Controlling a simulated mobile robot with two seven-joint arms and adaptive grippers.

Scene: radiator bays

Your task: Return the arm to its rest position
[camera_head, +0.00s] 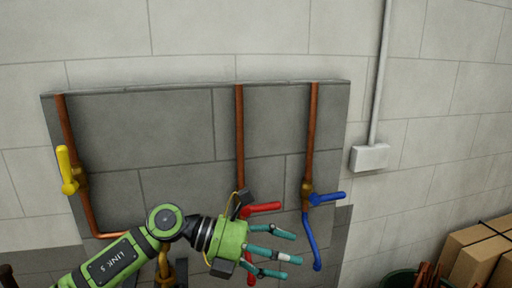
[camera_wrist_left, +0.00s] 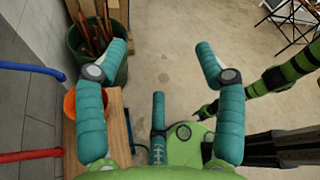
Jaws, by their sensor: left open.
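My left arm (camera_head: 115,262) comes in from the lower left in the head view. Its gripper (camera_head: 289,249) is in front of the grey wall panel (camera_head: 150,125), fingers spread and empty, pointing right. A blue lever (camera_head: 326,198) is just beyond the fingers. My right arm (camera_wrist_left: 285,75) shows at the right of the wrist view; its gripper cannot be made out.
A yellow lever (camera_head: 66,170) stands on the left copper pipe. Cardboard boxes (camera_head: 483,250) and a green bin (camera_head: 402,279) are at lower right. The wrist view shows a wooden surface (camera_wrist_left: 117,125) and an orange bowl (camera_wrist_left: 70,103) near the wall; floor (camera_wrist_left: 165,40) is open beyond.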

